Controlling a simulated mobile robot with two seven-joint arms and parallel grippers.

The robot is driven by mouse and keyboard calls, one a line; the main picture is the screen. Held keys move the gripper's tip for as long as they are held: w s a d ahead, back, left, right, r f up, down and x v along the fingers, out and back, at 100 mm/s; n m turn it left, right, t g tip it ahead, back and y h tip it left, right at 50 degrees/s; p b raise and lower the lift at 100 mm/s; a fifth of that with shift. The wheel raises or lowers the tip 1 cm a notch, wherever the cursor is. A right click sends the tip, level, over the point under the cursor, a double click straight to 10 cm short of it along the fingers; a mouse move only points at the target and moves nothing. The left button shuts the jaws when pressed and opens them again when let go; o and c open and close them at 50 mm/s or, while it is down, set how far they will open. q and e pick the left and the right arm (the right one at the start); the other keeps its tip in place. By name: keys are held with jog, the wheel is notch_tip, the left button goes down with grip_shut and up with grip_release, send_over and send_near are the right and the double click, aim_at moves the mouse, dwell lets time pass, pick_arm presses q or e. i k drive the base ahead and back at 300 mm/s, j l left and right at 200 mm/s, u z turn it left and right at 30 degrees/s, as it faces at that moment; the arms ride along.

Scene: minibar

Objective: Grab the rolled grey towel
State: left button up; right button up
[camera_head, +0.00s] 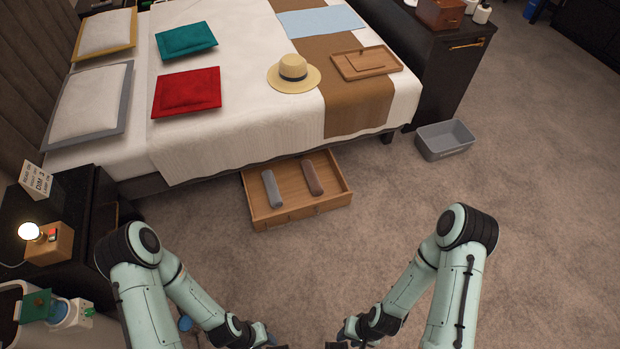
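The rolled grey towel (271,188) lies in the left part of an open wooden drawer (266,217) under the bed. A rolled brown towel (313,177) lies to its right in the same drawer, apart from it. My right gripper (338,345) is at the bottom edge of the view, mostly cut off. My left gripper (276,346) is also at the bottom edge, with its fingers cut off. Both are well short of the drawer and away from the towels. Whether either is open or shut is not visible.
The bed (237,130) stands behind the drawer, with cushions, a straw hat (293,74) and a wooden tray (345,68) on it. A grey bin (445,140) stands right of it. A nightstand (75,200) with a lamp (40,236) is at left. Carpet (400,200) is clear in front.

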aim_at(274, 198)
jog(key=i+u, duration=0.1)
jog(key=i, duration=0.6)
jog(key=i+l+u, duration=0.1)
jog(key=i, duration=0.65)
jog(key=u, duration=1.65)
